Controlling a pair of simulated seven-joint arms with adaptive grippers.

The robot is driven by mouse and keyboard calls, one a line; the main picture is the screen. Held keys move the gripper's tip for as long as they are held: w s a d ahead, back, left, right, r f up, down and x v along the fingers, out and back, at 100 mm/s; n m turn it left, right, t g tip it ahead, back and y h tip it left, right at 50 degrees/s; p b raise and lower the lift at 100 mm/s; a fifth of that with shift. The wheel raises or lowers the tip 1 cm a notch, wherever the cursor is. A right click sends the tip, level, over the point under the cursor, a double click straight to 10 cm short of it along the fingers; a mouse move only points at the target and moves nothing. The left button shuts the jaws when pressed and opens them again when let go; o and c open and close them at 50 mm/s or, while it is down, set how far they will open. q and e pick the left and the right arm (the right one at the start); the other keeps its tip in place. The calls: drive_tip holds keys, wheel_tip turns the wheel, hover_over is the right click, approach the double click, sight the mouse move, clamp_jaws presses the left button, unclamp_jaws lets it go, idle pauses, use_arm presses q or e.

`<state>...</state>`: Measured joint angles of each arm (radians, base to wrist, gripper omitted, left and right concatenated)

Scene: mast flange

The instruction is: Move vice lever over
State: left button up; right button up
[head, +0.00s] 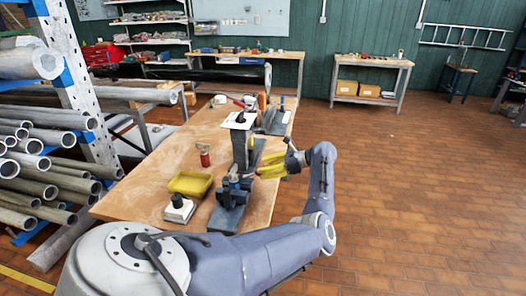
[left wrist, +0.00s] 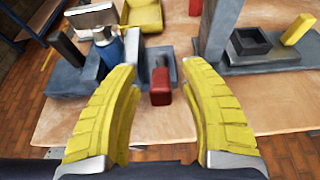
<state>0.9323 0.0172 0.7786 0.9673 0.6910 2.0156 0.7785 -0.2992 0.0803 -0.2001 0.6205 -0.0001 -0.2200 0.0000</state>
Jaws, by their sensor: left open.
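A blue-grey vice (head: 230,204) stands on the wooden bench, and part of it shows at the upper left of the left wrist view (left wrist: 75,80) with a blue cylinder (left wrist: 110,48). A short red handle (left wrist: 161,86), which looks like the vice lever's grip, points toward the wrist camera. My left gripper (head: 260,166) has yellow fingers and is at the bench's right edge, beside the vice. In the left wrist view the fingers (left wrist: 158,66) are open, with the red handle between them in the picture. No contact shows, and the depth gap is unclear. My right gripper is not in view.
A dark upright post (head: 240,150) with a white plate on top stands just behind the vice. A yellow tray (head: 190,183), a white-topped block (head: 179,208) and a red can (head: 205,158) are to its left. Open brick floor (head: 420,190) is on the right.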

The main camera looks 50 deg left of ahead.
use_arm(q)
drive_tip(key=shift+s+a+f, duration=0.15)
drive_tip(key=shift+s+a, duration=0.1)
drive_tip(key=shift+a, duration=0.1)
clamp_jaws()
idle(0.3)
